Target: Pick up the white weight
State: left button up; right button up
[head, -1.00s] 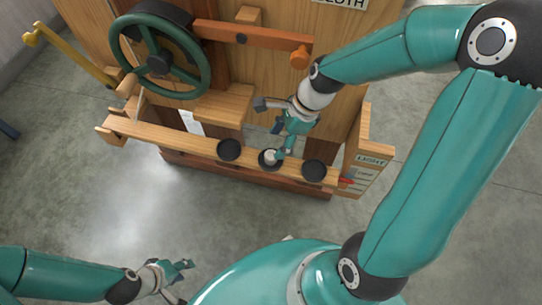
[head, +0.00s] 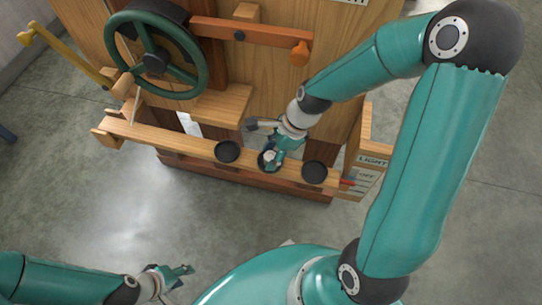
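The white weight (head: 269,155) sits in the middle one of three dark round cups (head: 263,162) on the front wooden rail of the machine. My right gripper (head: 271,158) reaches down over this cup, with teal finger parts right at the weight. Its fingers partly cover the weight and the cup, so I cannot tell whether they have closed on it. My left gripper (head: 184,275) is low at the left, far from the rail, with its fingers apart and nothing between them.
Dark cups stand to the left (head: 228,151) and right (head: 314,172) of the middle one, both apparently empty. Behind are a green handwheel (head: 197,66), a wooden lever (head: 262,33) and a yellow crank (head: 70,57). A labelled panel (head: 371,163) stands at the rail's right end. The floor in front is clear.

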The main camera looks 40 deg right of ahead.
grip_shut()
